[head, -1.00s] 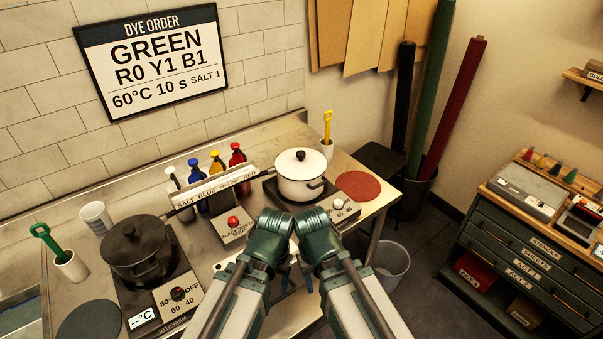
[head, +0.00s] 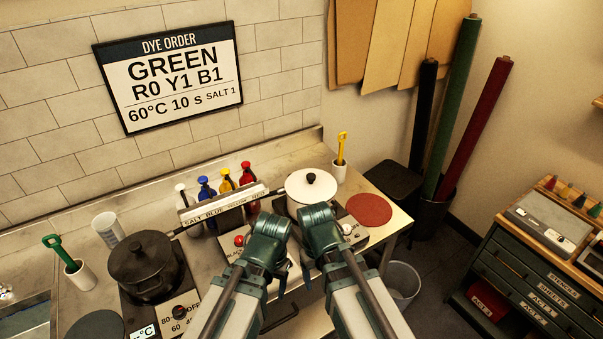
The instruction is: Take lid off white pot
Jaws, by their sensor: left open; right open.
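The white pot (head: 294,206) stands on the right-hand burner near the back of the counter. Its white lid (head: 298,186) is on it, with a black knob (head: 311,178) on top. My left gripper (head: 281,288) and my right gripper (head: 307,275) are side by side in front of the pot, in the lower middle of the head view. Both are open and look empty. They are apart from the lid. My arms hide the pot's lower front and part of its burner.
A black lidded pot (head: 146,264) stands on the left burner. Several coloured bottles (head: 227,182) stand behind a labelled rack (head: 222,206). A red round mat (head: 369,210) lies bare right of the white pot. A cup with a yellow tool (head: 339,171) is behind it.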

